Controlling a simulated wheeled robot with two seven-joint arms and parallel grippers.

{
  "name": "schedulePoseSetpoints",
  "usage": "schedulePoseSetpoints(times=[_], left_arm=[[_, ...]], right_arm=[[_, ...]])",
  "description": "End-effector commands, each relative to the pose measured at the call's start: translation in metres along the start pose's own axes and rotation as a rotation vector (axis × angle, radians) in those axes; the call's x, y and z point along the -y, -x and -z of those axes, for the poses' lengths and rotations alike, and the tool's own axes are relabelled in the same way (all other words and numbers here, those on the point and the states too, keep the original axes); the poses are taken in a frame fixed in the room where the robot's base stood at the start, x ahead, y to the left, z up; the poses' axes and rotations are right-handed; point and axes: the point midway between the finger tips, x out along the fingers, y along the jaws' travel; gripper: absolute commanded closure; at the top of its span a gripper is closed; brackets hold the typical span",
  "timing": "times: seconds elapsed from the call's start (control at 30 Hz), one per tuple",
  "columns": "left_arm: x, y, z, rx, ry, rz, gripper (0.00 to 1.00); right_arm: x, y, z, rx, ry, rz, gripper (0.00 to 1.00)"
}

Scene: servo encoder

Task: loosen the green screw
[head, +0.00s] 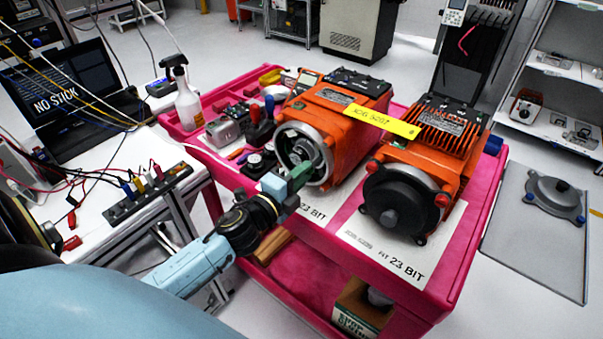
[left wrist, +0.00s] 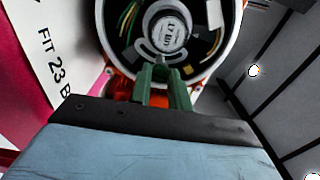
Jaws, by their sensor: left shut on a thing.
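The left orange servo motor (head: 347,120) has its round end open, showing the encoder (head: 303,150) inside a pale metal ring. The encoder also shows in the left wrist view (left wrist: 169,33), with a labelled round hub and coloured wires. My left gripper (head: 300,172) reaches into the lower part of this opening. In the left wrist view, its green fingers (left wrist: 160,72) are at the encoder's near edge, below the hub. They are shut on the green screw, which is mostly hidden between the tips and hard to tell from the green fingers. My right gripper is not in view.
A second orange motor (head: 433,150) with a black end cover stands to the right on the pink cart (head: 470,235). A yellow tag (head: 382,121) bridges the motors. Tools and a spray bottle (head: 186,100) are at the left. A side table (head: 135,195) carries cables.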

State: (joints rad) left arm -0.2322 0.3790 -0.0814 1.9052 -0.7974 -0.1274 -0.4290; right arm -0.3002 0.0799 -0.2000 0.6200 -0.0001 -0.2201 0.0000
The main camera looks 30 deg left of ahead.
Motion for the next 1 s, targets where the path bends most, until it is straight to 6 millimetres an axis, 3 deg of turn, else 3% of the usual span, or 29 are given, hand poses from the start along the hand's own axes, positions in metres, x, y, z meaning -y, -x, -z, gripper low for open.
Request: schedulePoseSetpoints(times=[0.53,0.57,0.7,1.0], left_arm=[[0.0007,-0.0004,-0.0003,0.000,0.023,0.002,1.00],[0.0007,-0.0004,-0.0004,0.001,0.023,0.002,0.78],[0.0006,-0.0003,-0.0003,0.000,0.023,0.002,0.60],[0.0001,0.0007,-0.0001,0.000,0.023,0.001,0.59]], right_arm=[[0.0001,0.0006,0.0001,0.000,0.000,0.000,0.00],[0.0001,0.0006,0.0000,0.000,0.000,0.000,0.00],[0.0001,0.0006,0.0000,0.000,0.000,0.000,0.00],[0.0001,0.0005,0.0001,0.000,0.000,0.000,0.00]])
